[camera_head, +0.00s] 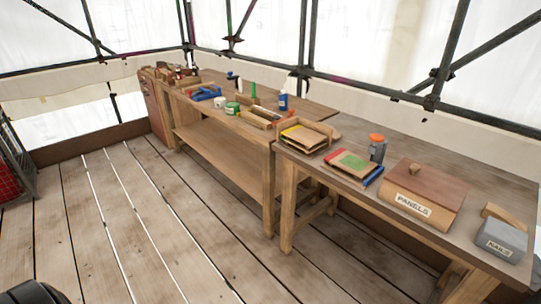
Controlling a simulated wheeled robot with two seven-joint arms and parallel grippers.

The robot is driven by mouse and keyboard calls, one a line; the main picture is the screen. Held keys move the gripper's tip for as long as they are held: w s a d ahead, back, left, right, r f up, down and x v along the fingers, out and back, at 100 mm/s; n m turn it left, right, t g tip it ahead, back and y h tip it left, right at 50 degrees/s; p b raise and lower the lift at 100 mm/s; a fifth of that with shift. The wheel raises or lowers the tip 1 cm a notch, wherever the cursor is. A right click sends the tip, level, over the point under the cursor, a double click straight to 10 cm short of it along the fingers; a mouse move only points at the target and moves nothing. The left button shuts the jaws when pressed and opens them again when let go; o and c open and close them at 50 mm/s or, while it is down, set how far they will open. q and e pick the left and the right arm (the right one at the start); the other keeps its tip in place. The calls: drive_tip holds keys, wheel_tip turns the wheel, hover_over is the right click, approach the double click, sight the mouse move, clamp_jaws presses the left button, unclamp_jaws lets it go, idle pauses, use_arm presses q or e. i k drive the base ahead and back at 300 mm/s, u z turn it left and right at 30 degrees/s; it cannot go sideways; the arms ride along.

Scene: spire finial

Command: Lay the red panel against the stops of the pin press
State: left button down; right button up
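A wooden board with red and green areas (352,162) lies on the nearer bench, a blue bar (373,176) along its right edge. A grey upright device with an orange top (377,146) stands just behind it. I cannot tell which of these is the pin press, or whether the red area is a separate panel. A wooden tray (327,129) to the left holds flat pieces with yellow and red edges. A wooden box labelled PANELS (420,193) sits to the right with its lid shut. Neither gripper is in view.
A grey box with a label (502,239) stands at the nearer bench's right end. The farther bench (310,109) carries bottles, a white cup, a green tin and blue tools. The plank floor (150,215) before the benches is clear. A red crate (8,182) stands far left.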

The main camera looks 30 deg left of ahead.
sight(360, 167)
drive_tip(key=u, duration=0.7)
drive_tip(key=k, duration=0.9)
drive_tip(key=u, duration=0.75)
drive_tip(key=i, duration=1.25)
drive_tip(key=z, duration=0.35)
drive_tip(key=i, duration=0.85)
drive_tip(key=z, duration=1.5)
drive_tip(key=i, duration=0.85)
drive_tip(key=z, duration=0.95)
